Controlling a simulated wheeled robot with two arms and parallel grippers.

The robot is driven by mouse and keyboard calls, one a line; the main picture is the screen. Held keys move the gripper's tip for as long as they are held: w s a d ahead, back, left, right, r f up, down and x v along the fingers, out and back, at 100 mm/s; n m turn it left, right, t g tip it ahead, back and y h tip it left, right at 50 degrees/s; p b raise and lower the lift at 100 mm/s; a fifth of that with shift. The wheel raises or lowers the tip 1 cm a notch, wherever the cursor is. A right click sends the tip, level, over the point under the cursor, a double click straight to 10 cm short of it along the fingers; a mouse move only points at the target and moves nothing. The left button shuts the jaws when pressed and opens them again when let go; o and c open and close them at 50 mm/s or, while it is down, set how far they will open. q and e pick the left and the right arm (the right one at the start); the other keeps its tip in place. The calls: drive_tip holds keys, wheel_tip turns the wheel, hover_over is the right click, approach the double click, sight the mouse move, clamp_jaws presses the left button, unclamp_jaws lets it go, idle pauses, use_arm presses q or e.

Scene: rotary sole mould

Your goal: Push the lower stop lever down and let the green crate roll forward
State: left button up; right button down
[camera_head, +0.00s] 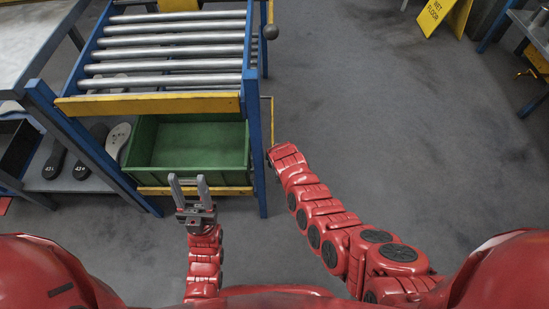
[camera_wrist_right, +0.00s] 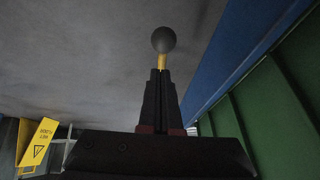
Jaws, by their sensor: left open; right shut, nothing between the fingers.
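The green crate (camera_head: 190,147) sits in the lower level of the blue rack, behind a yellow front bar (camera_head: 190,190). My left gripper (camera_head: 190,180) is open and empty in front of the crate. My right arm reaches up beside the rack's right post; its fingers are hidden in the head view. In the right wrist view my right gripper (camera_wrist_right: 161,75) is shut and empty. A lever with a dark ball knob (camera_wrist_right: 163,40) on a yellow rod shows just beyond its fingertips, beside the blue post and green crate wall. I cannot tell whether they touch.
The upper level has bare metal rollers (camera_head: 170,50) and a yellow front bar (camera_head: 150,104). Another dark knob (camera_head: 270,32) is at the rack's upper right. Shoe soles (camera_head: 98,140) lie on a shelf at left. The floor to the right is clear up to a yellow sign (camera_head: 440,15).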

drive_tip(key=p+v, duration=0.3)
drive_tip(key=v, duration=0.7)
drive_tip(key=shift+r, duration=0.35)
drive_tip(key=shift+p, duration=0.35)
drive_tip(key=a+p+v, duration=0.1)
drive_tip(key=p+v, duration=1.4)
drive_tip(key=v, duration=0.2)
drive_tip(key=shift+s+f, duration=0.15)
drive_tip(key=shift+s, duration=0.25)
